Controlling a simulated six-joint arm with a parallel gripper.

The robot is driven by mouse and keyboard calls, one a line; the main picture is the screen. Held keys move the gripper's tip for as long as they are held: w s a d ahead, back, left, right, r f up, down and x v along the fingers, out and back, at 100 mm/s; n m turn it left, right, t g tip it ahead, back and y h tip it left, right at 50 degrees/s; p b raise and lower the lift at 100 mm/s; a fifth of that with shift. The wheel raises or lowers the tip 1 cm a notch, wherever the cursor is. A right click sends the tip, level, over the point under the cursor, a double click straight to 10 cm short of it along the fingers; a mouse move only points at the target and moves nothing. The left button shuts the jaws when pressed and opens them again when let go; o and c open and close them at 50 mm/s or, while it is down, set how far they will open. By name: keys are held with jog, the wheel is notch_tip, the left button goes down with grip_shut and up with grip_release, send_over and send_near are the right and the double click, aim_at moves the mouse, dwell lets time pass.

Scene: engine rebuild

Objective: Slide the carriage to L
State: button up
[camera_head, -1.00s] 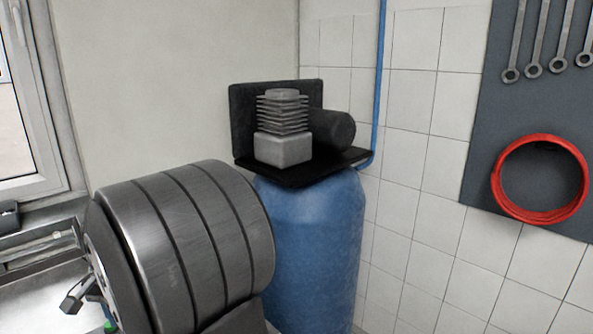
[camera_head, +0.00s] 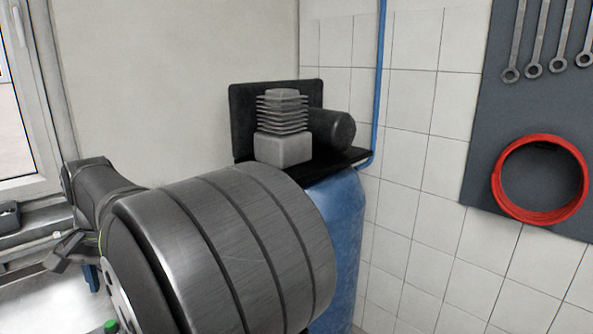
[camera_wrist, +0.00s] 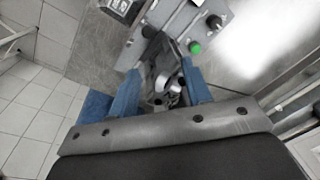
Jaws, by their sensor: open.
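My gripper (camera_wrist: 160,76) is open in the wrist view, its two blue fingers spread either side of a small dark fitting with pale round parts (camera_wrist: 172,84). I cannot tell whether the fingers touch it, or whether this fitting is the carriage. Beyond it lies a grey metal plate (camera_wrist: 172,20) with a green knob (camera_wrist: 195,47) and a dark knob (camera_wrist: 214,22). No L mark is readable. In the head view my arm hides most of the work area; a bit of a blue finger (camera_head: 92,278) and the green knob (camera_head: 111,326) show at lower left.
A blue tank (camera_head: 343,240) with a black-and-grey compressor (camera_head: 283,148) stands behind my arm. A red hose coil (camera_head: 497,185) and several wrenches hang on a grey board (camera_head: 470,170) at right. A shiny metal worktop (camera_wrist: 250,40) shows right of the plate.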

grip_shut()
jog(key=s+a+f+n+t+h, duration=0.1)
jog(key=s+a+f+n+t, duration=0.2)
jog(key=a+t, duration=0.15)
jog(key=s+a+f+n+t+h, duration=0.1)
jog(key=s+a+f+n+t, duration=0.15)
jog(key=a, duration=0.35)
jog(key=w+d+f, duration=0.3)
jog(key=w+f, duration=0.4)
jog(key=w, duration=0.1)
jog(key=shift+w+d+f+n, duration=0.15)
jog(key=shift+w+f+n, duration=0.15)
jog(key=shift+w+n, duration=0.15)
